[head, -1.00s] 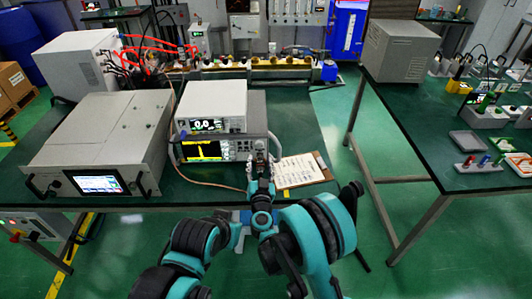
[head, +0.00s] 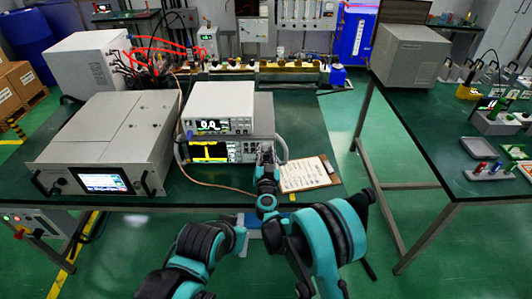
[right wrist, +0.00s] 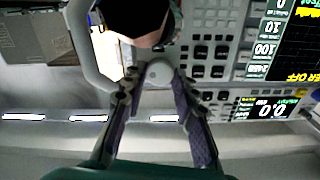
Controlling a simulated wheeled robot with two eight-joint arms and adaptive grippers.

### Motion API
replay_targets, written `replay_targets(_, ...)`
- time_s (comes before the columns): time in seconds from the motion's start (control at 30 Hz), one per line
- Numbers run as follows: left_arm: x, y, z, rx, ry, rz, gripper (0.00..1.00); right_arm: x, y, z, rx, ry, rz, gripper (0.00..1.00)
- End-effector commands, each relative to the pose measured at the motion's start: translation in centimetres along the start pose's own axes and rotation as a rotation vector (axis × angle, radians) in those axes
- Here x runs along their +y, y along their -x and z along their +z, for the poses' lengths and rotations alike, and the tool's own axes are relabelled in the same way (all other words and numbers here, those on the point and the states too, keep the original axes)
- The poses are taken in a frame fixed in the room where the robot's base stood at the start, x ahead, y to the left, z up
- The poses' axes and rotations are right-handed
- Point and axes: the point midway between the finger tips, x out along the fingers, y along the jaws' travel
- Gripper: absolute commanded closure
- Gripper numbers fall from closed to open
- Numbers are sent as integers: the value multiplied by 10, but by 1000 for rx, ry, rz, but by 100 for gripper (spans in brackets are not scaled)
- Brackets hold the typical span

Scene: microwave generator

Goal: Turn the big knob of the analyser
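The analyser (head: 209,151) sits on the green table under a white meter, its yellow screen lit and its buttons to the right. My right gripper (head: 266,158) is at the right end of its front panel and hides that part in the head view. A large black round part (right wrist: 137,22) is just beyond, cut by the top edge. My left gripper is not in view.
The white meter (head: 222,101) stands on the analyser. A clipboard (head: 307,174) lies close to the right of my right gripper. A large grey box with a screen (head: 102,142) stands at the left. A second green table (head: 410,135) is at the right, across a gap.

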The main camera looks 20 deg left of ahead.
Motion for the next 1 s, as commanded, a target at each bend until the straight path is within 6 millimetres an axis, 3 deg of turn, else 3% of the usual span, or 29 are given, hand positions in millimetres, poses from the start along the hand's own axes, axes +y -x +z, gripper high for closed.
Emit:
replay_targets(0.37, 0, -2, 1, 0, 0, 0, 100, 0, 0, 0, 0, -55, 0, 100)
replay_targets(1.0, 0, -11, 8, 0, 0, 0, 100, 1, 0, 0, 0, -519, 0, 100)
